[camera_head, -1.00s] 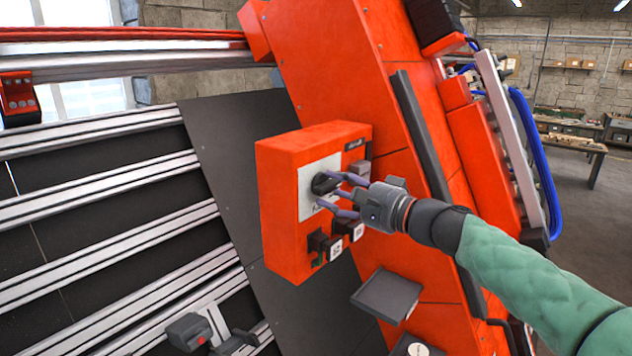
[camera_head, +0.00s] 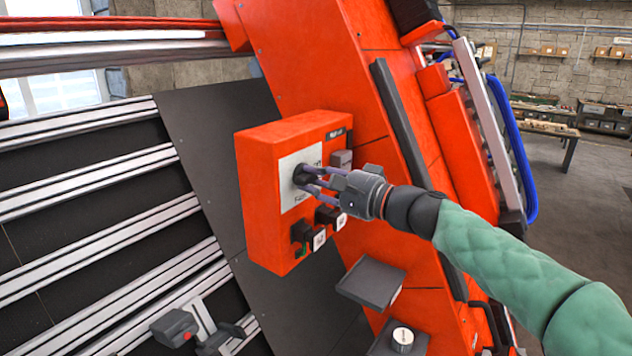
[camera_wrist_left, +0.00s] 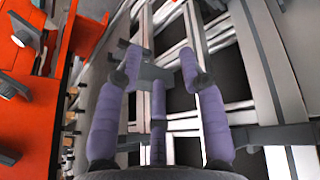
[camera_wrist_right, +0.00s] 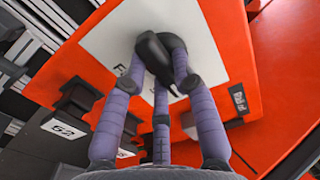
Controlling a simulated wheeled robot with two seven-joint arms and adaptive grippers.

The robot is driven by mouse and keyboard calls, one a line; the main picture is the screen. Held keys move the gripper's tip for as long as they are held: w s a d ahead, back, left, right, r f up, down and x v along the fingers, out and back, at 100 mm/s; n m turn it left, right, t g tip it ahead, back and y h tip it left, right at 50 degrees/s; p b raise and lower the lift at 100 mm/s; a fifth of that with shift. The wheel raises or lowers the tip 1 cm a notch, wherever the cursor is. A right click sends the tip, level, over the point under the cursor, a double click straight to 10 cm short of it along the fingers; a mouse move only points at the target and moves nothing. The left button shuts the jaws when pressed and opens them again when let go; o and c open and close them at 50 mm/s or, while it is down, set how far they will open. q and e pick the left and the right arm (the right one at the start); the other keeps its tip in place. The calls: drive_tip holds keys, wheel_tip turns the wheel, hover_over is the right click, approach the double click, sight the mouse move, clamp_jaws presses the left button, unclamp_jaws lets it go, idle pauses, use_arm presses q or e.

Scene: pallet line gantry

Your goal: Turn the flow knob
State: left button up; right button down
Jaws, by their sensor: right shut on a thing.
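The flow knob (camera_head: 301,174) is a dark knob on the white plate (camera_head: 290,197) of an orange control box (camera_head: 258,200). My right gripper (camera_head: 313,179) has its purple fingers closed around the knob. In the right wrist view, the black knob (camera_wrist_right: 154,52) shows between the fingertips, its pointed end toward the lower right. The plate's lettering is partly hidden by the fingers. My left gripper (camera_wrist_left: 159,82) shows only in the left wrist view, with its fingers apart and nothing held, in front of metal rails.
Black switches with white labels (camera_head: 319,238) sit below the knob on the box, close to my right fingers. A dark shelf (camera_head: 371,282) juts out below. A sloped orange gantry panel (camera_head: 318,60) stands behind. Silver rails (camera_head: 95,225) lie to the left.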

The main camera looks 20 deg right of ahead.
drive_tip(key=m, duration=0.4)
drive_tip(key=shift+a, duration=0.1)
drive_tip(key=shift+s+r+m, duration=0.1)
drive_tip(key=shift+m, duration=2.1)
drive_tip(key=c, duration=1.2)
unclamp_jaws()
drive_tip(key=shift+o, duration=1.1)
drive_tip(key=shift+a, duration=0.15)
drive_tip(key=v, duration=1.1)
drive_tip(key=shift+s+d, duration=0.3)
